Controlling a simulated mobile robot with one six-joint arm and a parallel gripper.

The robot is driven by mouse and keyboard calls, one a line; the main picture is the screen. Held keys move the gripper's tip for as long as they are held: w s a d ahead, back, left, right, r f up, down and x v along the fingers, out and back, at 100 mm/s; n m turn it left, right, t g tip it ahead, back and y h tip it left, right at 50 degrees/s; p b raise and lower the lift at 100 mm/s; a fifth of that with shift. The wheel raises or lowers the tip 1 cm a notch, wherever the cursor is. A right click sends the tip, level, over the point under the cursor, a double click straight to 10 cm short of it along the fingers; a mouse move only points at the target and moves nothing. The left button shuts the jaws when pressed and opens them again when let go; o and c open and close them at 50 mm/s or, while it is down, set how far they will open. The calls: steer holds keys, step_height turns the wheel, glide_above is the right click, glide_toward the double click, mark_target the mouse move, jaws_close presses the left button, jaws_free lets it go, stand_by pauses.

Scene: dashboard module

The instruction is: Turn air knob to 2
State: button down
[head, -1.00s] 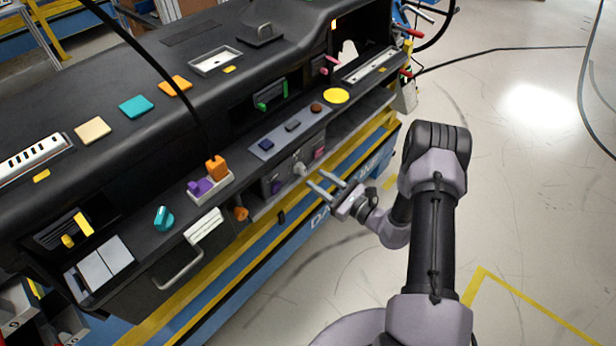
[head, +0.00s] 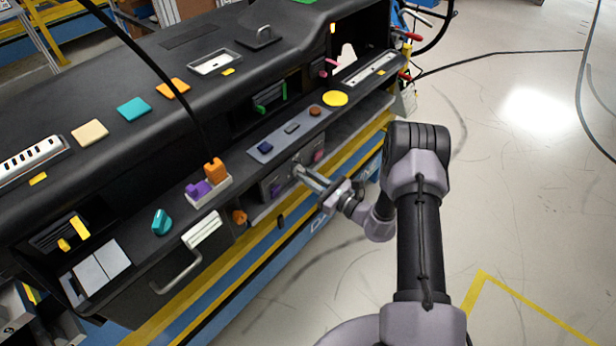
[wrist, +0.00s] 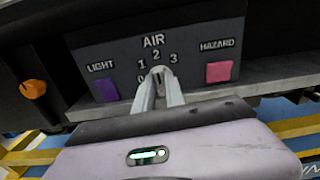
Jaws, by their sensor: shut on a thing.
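The light grey air knob (wrist: 160,70) sits on a dark grey panel (wrist: 200,50) under the word AIR. The numbers 0, 1, 2 and 3 curve around its left and upper sides, with 2 just above it. My gripper (head: 300,170) reaches the panel from the front, and its two fingers are shut on the knob, one on each side. The fingers cover much of the knob, so I cannot tell which number it points to.
A purple LIGHT button (wrist: 107,89) is left of the knob, and a pink HAZARD button (wrist: 219,72) is right of it. An orange knob (wrist: 33,89) stands farther left. A shelf edge (wrist: 255,88) runs below the panel. Open floor (head: 530,200) lies to the right.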

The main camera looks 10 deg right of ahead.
steer(key=shift+m, duration=0.3)
steer(key=c, duration=1.4)
jaws_free()
steer(key=shift+s+d, duration=0.1)
steer(key=p+v, duration=0.3)
steer(key=v, duration=1.4)
